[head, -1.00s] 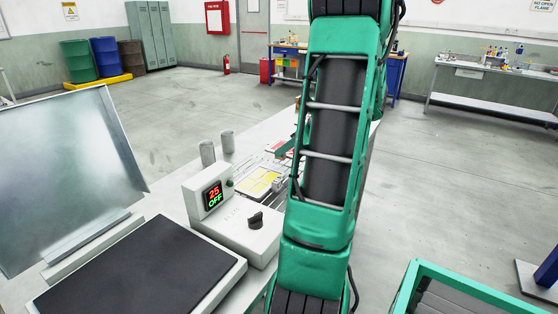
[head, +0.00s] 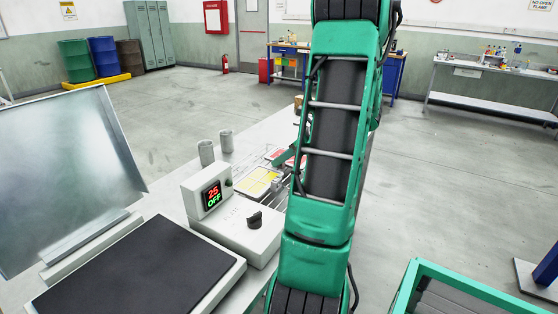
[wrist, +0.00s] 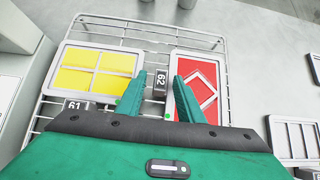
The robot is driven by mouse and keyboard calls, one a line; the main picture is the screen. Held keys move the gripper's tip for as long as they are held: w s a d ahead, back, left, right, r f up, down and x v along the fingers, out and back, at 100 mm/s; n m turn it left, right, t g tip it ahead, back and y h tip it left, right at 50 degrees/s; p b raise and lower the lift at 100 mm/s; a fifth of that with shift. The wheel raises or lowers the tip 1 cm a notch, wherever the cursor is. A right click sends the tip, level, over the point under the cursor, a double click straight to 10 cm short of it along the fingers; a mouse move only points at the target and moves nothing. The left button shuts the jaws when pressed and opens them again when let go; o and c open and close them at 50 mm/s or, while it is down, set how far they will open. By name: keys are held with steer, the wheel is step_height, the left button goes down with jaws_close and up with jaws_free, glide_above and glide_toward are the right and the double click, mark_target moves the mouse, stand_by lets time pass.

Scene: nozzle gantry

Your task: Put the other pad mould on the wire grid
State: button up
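The wire grid (wrist: 121,43) lies under two pad moulds in the wrist view. The mould with yellow pads (wrist: 98,70) is on its left part, with a tag 61 (wrist: 75,105) at its near edge. The mould with a red pad (wrist: 196,80) is on the right part and looks flat on the wires. A tag 62 (wrist: 160,84) stands at its left side. My gripper (wrist: 162,76) is open, its green fingers apart on either side of tag 62, with gaps visible. In the head view the yellow mould (head: 258,181) shows beside my arm; my gripper is partly hidden.
A grey multi-cell frame (wrist: 296,138) lies right of the grid. A control box (head: 240,212) reading 25 OFF and a dark plate (head: 140,270) with a raised metal lid (head: 65,170) stand nearer. Two grey cylinders (head: 226,141) stand beyond the box.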

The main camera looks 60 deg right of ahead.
steer(key=v, duration=1.2)
steer(key=shift+a+r, duration=0.1)
steer(key=shift+s, duration=0.1)
